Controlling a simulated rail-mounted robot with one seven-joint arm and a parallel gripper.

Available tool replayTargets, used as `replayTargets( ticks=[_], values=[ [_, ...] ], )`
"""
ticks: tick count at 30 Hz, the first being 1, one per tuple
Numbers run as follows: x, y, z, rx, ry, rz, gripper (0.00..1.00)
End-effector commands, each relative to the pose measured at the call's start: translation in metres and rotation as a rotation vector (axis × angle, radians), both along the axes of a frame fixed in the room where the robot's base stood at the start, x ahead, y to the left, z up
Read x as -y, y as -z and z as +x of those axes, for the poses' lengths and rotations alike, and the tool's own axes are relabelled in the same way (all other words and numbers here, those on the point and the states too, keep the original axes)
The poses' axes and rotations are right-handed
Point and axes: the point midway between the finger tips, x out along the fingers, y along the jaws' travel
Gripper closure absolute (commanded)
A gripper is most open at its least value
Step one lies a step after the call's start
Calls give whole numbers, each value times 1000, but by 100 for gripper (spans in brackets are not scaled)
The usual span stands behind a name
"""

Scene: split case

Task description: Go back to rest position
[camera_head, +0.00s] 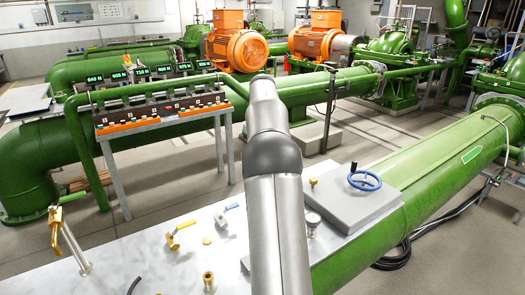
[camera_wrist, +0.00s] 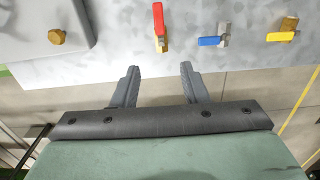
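My gripper (camera_wrist: 160,84) shows in the wrist view with its two grey fingers spread apart and nothing between them. The fingertips are by the edge of a light metal panel (camera_wrist: 120,55), below a red-handled valve (camera_wrist: 158,25). In the head view my own arm reaches up through the middle of the picture, and my gripper cannot be made out there.
A blue-handled valve (camera_wrist: 214,41) and a yellow-handled valve (camera_wrist: 284,36) sit right of the red one. A grey box (camera_head: 350,195) with a blue handwheel (camera_head: 364,180) stands on the panel. A green pipe (camera_head: 430,180) runs along the right. Concrete floor lies behind.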

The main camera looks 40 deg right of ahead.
Motion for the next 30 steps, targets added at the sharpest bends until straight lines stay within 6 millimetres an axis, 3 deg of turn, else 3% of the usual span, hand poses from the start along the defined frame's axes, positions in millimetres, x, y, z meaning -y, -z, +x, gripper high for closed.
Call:
replayTargets(
  ticks=[5,22,26,29,30],
  values=[
    [0,-8,0,0,0,1,60],
    [-1,-8,0,0,-1,1,60],
    [-36,-15,0,7,-12,5,60],
    [-90,-19,-7,15,-29,10,60],
    [-117,-20,-13,19,-37,11,60]
  ],
)
